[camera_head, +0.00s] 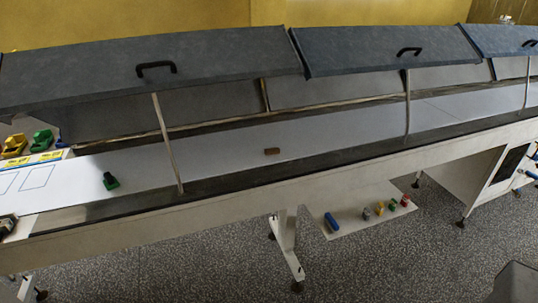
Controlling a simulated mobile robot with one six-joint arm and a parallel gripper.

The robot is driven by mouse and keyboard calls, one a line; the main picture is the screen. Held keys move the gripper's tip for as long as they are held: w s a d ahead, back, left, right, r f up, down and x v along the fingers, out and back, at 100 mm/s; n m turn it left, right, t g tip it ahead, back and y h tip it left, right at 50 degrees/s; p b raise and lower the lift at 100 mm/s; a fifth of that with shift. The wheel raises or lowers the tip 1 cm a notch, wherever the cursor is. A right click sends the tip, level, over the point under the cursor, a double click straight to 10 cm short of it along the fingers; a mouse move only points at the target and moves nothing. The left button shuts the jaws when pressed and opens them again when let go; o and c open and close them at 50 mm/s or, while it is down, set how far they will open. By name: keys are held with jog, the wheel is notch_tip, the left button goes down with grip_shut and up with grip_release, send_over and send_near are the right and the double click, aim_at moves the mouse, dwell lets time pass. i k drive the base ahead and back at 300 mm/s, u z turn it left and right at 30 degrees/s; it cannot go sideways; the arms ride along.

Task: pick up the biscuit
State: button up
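A small brown block that looks like the biscuit (272,151) lies flat on the white conveyor belt (330,132), near the middle of the picture. It sits between two upright posts, under the raised grey covers, with bare belt around it. Nothing touches it. My gripper does not show in this view.
Raised grey covers (150,80) overhang the belt, held by thin posts (167,143). A dark rail (300,166) runs along the near edge. A low shelf (350,222) below holds several small coloured objects.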

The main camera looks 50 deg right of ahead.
aim_at(272, 150)
jog(key=u, duration=0.9)
jog(key=k, duration=0.15)
jog(key=z, duration=2.4)
jog(key=i, duration=0.45)
jog(key=z, duration=0.05)
